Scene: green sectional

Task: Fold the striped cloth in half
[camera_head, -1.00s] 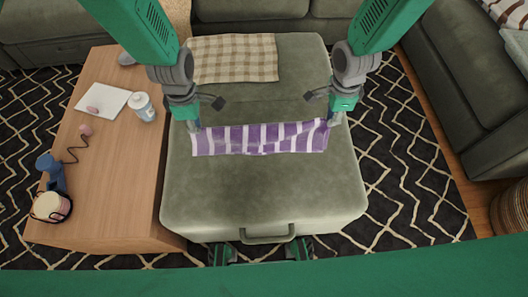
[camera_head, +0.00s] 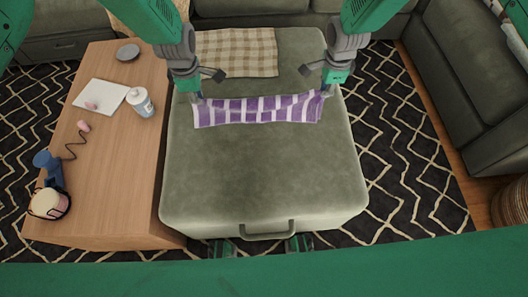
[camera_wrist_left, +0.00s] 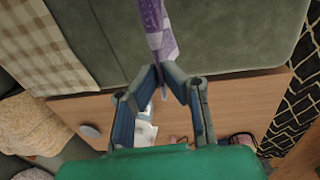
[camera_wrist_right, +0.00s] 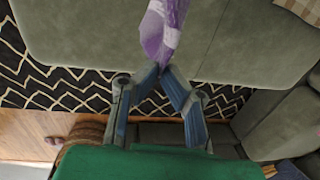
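The purple and white striped cloth (camera_head: 258,109) is stretched in a narrow band between my two grippers, over the green ottoman (camera_head: 260,180). My left gripper (camera_head: 199,97) is closed on its left end; the left wrist view shows the cloth (camera_wrist_left: 158,38) pinched between the fingertips (camera_wrist_left: 160,70). My right gripper (camera_head: 325,90) is closed on its right end; the right wrist view shows the cloth (camera_wrist_right: 160,32) at the fingertips (camera_wrist_right: 163,72). I cannot tell whether the lower edge touches the ottoman.
A beige checked cloth (camera_head: 236,52) lies at the ottoman's far side. The wooden table (camera_head: 115,190) on the left holds a white bottle (camera_head: 140,102), a white sheet (camera_head: 100,94) and a blue item (camera_head: 46,163). The ottoman's near part is clear.

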